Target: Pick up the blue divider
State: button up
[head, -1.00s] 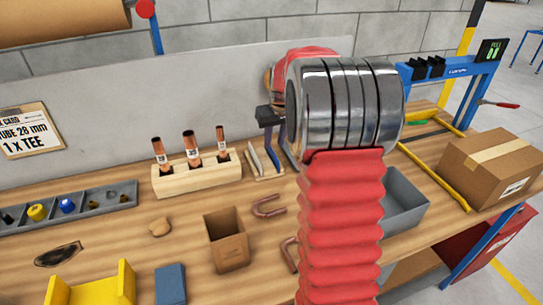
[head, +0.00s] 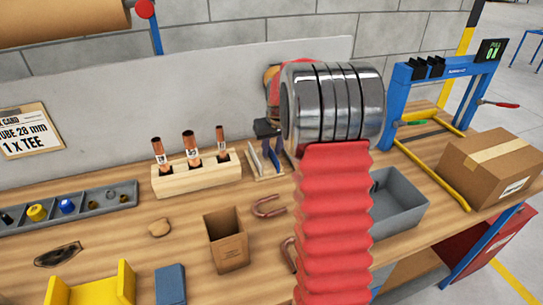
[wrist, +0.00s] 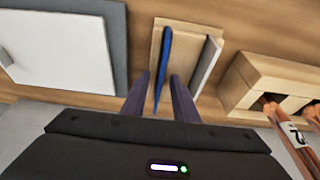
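The blue divider (wrist: 164,55) stands on edge in a small wooden rack (wrist: 207,30), beside a pale divider (wrist: 207,62). In the wrist view, the two fingers of my gripper (wrist: 160,95) are apart, with the near end of the blue divider between them. A gap shows on each side, so the fingers do not appear to grip it. In the head view my gripper (head: 266,134) is just above the rack (head: 267,177), partly hidden by my arm. The blue divider (head: 274,160) and the pale divider (head: 255,162) show there below the gripper.
A wooden block with copper tubes (head: 197,177) stands left of the rack. A grey bin (head: 402,212) is to the right, partly behind my arm. Copper bends (head: 267,207) and an open cardboard box (head: 227,240) are in front. A grey wall panel (head: 100,110) is behind.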

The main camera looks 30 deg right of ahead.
jog(key=shift+c, duration=0.7)
grip_shut()
jog(key=shift+r, duration=0.1)
notch_tip(320, 180, up, 10)
dwell(0.8)
